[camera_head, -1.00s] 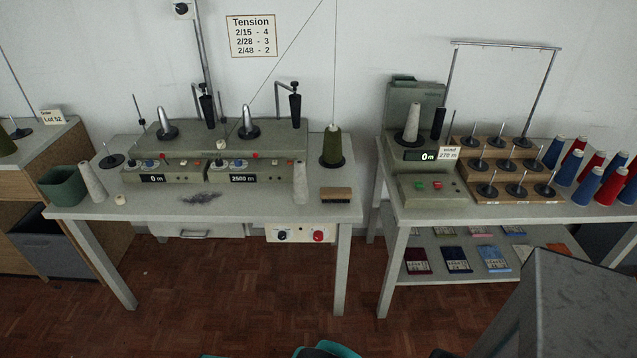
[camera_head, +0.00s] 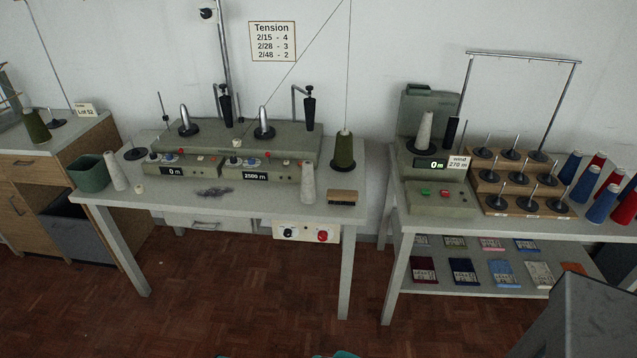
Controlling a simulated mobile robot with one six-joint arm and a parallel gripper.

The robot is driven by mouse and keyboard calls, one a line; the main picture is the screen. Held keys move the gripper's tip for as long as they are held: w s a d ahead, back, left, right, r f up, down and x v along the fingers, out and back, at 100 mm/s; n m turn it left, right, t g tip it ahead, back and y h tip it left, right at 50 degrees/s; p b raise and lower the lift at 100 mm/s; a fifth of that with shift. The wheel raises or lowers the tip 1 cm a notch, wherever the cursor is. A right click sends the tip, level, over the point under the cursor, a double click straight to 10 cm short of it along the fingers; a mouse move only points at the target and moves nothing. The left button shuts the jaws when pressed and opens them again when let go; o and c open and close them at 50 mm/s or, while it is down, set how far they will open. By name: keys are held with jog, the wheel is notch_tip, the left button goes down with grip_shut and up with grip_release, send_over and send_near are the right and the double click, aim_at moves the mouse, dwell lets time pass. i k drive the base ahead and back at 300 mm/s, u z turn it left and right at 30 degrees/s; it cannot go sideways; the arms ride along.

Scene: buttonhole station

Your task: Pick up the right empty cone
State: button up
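A pale empty cone (camera_head: 308,182) stands upright at the right part of the left table, in front of the winder and left of a brush. Another pale empty cone (camera_head: 115,172) stands at the table's left end, beside a green bin, tilted in the picture. A third pale cone (camera_head: 424,131) sits on the machine on the right table. An olive yarn cone (camera_head: 343,150) stands on a dark disc behind the right empty cone, with thread running up from it. My gripper is not in view.
The left table (camera_head: 240,203) also holds a two-unit winder (camera_head: 290,145), a brush (camera_head: 342,197), the green bin (camera_head: 90,174) and dark fluff (camera_head: 215,192). A wooden peg rack (camera_head: 500,205) and blue and red cones stand on the right table. Floor in front is open.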

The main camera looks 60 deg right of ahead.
aim_at(308, 192)
jog(key=u, duration=0.15)
jog(key=i, duration=0.95)
jog(key=z, duration=0.1)
